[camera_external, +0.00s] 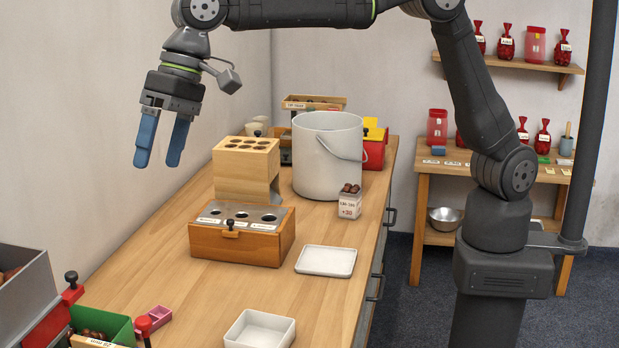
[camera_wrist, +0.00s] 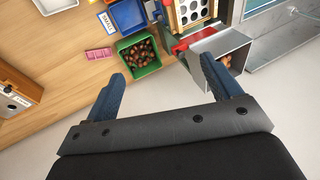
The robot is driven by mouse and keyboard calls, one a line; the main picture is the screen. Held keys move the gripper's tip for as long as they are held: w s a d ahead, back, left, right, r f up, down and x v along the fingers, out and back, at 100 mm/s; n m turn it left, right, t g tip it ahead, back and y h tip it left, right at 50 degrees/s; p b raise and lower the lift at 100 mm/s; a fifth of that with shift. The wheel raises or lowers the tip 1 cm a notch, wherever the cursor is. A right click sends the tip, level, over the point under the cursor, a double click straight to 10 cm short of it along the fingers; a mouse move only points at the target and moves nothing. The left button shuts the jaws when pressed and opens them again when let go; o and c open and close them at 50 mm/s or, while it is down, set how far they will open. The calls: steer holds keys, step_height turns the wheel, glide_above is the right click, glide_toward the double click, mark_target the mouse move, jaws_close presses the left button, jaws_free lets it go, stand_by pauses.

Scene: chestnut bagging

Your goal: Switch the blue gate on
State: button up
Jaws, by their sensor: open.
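I cannot make out a blue gate in either view. My gripper (camera_external: 159,158) hangs open and empty in the air at the upper left of the external view, fingers down, well above the bench. Its blue fingers also show in the wrist view (camera_wrist: 162,72), spread apart with nothing between them. A grey hopper (camera_external: 22,298) with a red gate part (camera_external: 48,330) and a black-knobbed lever (camera_external: 71,281) stands at the lower left. In the wrist view the red part (camera_wrist: 195,40) sits beside the grey hopper (camera_wrist: 228,52), which holds chestnuts. A blue bin (camera_wrist: 129,16) is at the top.
A green bin (camera_wrist: 153,66) of chestnuts, a pink tray (camera_wrist: 99,54) and a red knob (camera_external: 143,323) are near the hopper. A wooden box with holes (camera_external: 240,244), a white bucket (camera_external: 318,160) and white trays (camera_external: 326,261) stand on the bench. The bench's left middle is clear.

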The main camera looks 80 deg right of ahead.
steer(key=c, duration=0.7)
steer(key=shift+s+a+f, duration=0.1)
steer(key=shift+f, duration=0.15)
steer(key=c, duration=0.4)
steer(key=a+f+m+y, duration=0.1)
steer(key=f, duration=0.1)
steer(key=s+a+f+g+y, duration=0.1)
steer(key=f, duration=0.1)
steer(key=s+a+f+m+g, duration=0.1)
steer(key=f, duration=0.1)
steer(key=shift+a+m+y, duration=0.15)
steer(key=shift+m+y, duration=0.15)
steer(key=shift+y, duration=0.1)
jaws_close()
steer(key=w+d+f+m+t+y, duration=0.1)
steer(key=d+f+m+t, duration=0.1)
steer(key=f+m, duration=0.8)
steer(key=d+f+m+t+y, duration=0.2)
steer(key=d+f+m, duration=0.2)
steer(key=f+m, duration=0.6)
steer(key=shift+w+d+f+m+t, duration=0.25)
steer(key=shift+w+f+m+t, duration=0.05)
steer(key=shift+w+f, duration=0.1)
